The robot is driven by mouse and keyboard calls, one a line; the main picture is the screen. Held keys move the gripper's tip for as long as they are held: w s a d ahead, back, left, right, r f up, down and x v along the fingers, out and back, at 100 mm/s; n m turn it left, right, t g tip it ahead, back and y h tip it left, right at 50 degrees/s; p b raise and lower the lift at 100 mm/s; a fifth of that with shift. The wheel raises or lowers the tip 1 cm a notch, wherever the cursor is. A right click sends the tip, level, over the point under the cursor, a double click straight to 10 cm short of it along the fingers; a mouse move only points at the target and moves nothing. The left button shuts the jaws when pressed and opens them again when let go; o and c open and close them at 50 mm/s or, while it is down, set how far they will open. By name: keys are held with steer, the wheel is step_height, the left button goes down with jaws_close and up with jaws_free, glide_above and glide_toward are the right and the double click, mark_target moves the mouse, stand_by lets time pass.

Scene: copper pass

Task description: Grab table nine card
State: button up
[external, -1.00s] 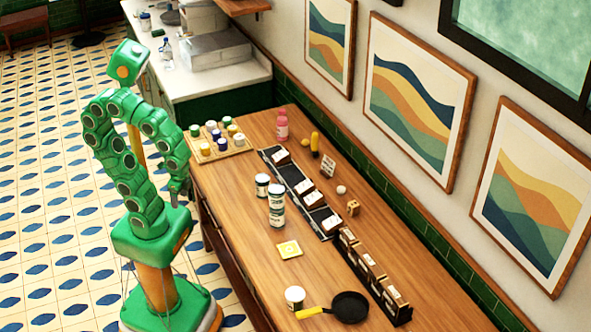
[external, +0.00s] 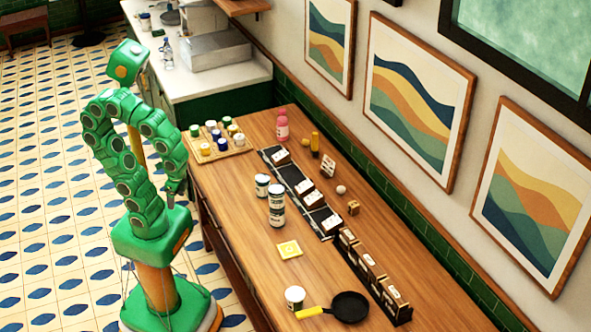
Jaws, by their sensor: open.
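A small white standing card (external: 328,166) with dark marks stands on the wooden counter behind the black rack. More white cards with dark marks sit on brown blocks in the black rack (external: 297,181), such as the card (external: 314,198). The markings are too small to read, so I cannot tell which card is table nine. My gripper (external: 179,190) hangs down at the left edge of the counter, well apart from all the cards. It is open, with nothing seen in it; its fingers are small and partly hidden by my arm.
The wall stands behind.

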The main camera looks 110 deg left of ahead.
steer(key=o, duration=0.4)
steer(key=shift+c, duration=0.2)
steer(key=shift+r, duration=0.1)
